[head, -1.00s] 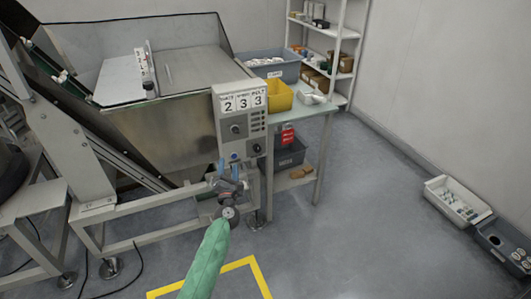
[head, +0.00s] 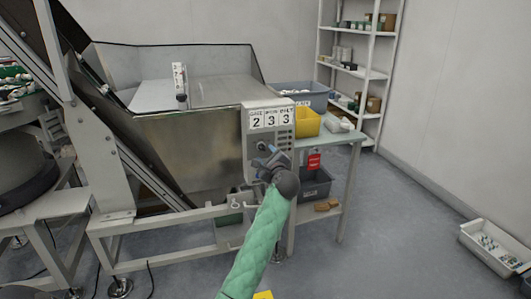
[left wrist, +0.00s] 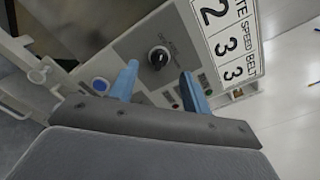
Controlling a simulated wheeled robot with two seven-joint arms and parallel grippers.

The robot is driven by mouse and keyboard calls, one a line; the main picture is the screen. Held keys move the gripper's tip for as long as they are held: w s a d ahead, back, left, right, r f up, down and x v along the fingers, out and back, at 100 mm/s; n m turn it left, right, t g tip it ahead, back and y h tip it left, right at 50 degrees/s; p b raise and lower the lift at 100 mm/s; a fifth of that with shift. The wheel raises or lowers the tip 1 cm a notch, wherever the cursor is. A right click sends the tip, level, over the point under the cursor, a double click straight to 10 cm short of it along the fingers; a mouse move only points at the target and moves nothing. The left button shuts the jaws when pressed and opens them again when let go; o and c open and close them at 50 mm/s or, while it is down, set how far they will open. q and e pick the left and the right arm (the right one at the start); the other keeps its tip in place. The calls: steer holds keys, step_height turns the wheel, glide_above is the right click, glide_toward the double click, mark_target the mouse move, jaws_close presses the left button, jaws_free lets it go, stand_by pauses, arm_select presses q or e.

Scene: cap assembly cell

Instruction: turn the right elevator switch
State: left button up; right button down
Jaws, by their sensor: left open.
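The grey control panel (head: 284,133) stands at the front right of the hopper. One black rotary knob (left wrist: 158,57) shows in the left wrist view, in line with the blue button (left wrist: 100,85); it appears to be the panel's left knob. The right knob is hidden, apparently behind my gripper. My left gripper (head: 268,153) is in front of the panel's lower part, jaws open. In the left wrist view its blue fingers (left wrist: 159,70) lie on either side of the visible knob; I cannot tell whether they touch the panel. My right gripper is out of view.
A number plate (head: 270,118) reading 2 3 3 tops the panel. Right of it, a table holds a yellow bin (head: 308,123) and a grey bin (head: 312,92). A red tag (head: 314,160) hangs below.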

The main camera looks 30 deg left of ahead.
mark_target(262, 148)
arm_select(q)
steer(key=shift+x, duration=2.3)
steer(key=shift+c, duration=0.5)
